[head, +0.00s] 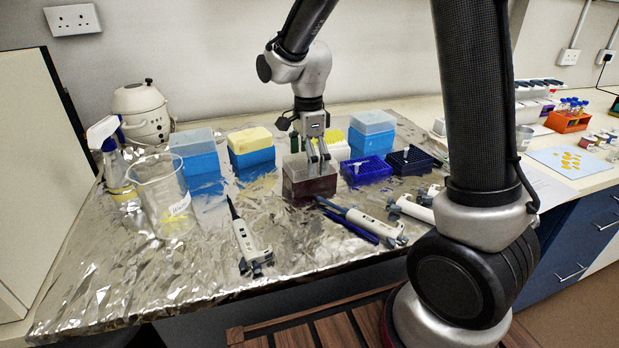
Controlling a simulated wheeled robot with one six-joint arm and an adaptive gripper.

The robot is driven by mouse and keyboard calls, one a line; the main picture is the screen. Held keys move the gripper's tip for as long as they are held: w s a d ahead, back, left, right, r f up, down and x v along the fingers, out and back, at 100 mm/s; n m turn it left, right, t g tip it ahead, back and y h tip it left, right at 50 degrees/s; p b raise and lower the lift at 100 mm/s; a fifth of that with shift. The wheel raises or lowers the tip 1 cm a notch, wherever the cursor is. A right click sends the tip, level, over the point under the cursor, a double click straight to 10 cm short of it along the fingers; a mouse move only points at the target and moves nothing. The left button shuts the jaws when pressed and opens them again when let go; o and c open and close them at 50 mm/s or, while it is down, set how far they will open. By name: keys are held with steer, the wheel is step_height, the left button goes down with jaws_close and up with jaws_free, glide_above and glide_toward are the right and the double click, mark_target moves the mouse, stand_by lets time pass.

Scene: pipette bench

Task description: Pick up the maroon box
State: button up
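The maroon box (310,188) stands upright on the foil-covered bench, near the middle, with a pale translucent upper part. My gripper (319,168) points straight down over the box's right half. Its two fingers show as separate dark prongs, with their tips at the level of the translucent part. The view does not show whether the fingers press on the box or stand clear of it. The box appears to rest on the foil.
Dark blue racks (366,170) stand close at the right. A yellow-topped blue box (251,148) and a blue box (197,160) stand behind left. Pipettes (245,240) lie in front. A glass beaker (163,205) stands at the left. The front-left foil is clear.

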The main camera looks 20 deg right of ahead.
step_height(320, 180, down, 4)
steer(key=shift+d, duration=0.15)
steer(key=c, duration=1.1)
steer(key=shift+r, duration=0.15)
